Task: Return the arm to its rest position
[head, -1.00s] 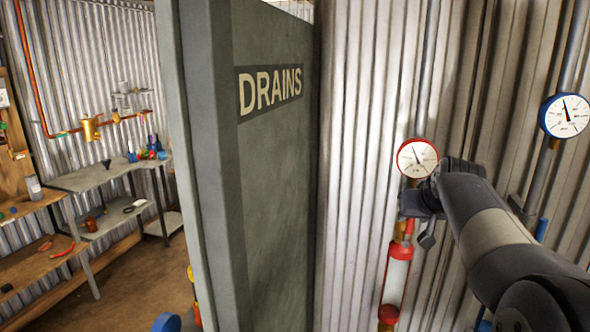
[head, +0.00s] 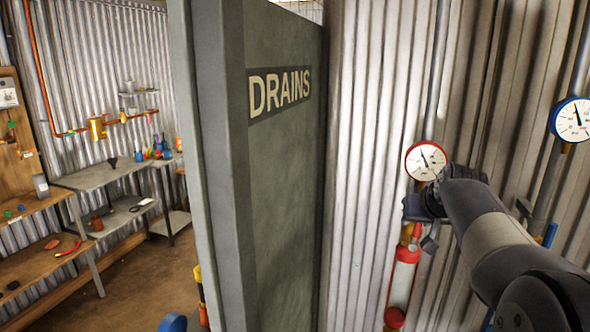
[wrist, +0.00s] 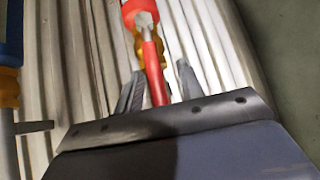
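My arm (head: 497,238) reaches in from the lower right of the head view, stretched toward the corrugated wall. My gripper (wrist: 160,70) shows in the wrist view with its two fingers apart. In the head view the gripper end is small and dark, just below the red-rimmed gauge (head: 426,161) and above a red-and-clear cylinder (head: 402,282). Its fingers are hard to make out there.
A grey-green panel marked DRAINS (head: 281,92) stands left of the arm. A blue-rimmed gauge (head: 573,119) is on a pipe at right. A grey workbench (head: 106,172) and wooden shelves (head: 30,208) stand at far left, with open floor (head: 150,280) before them.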

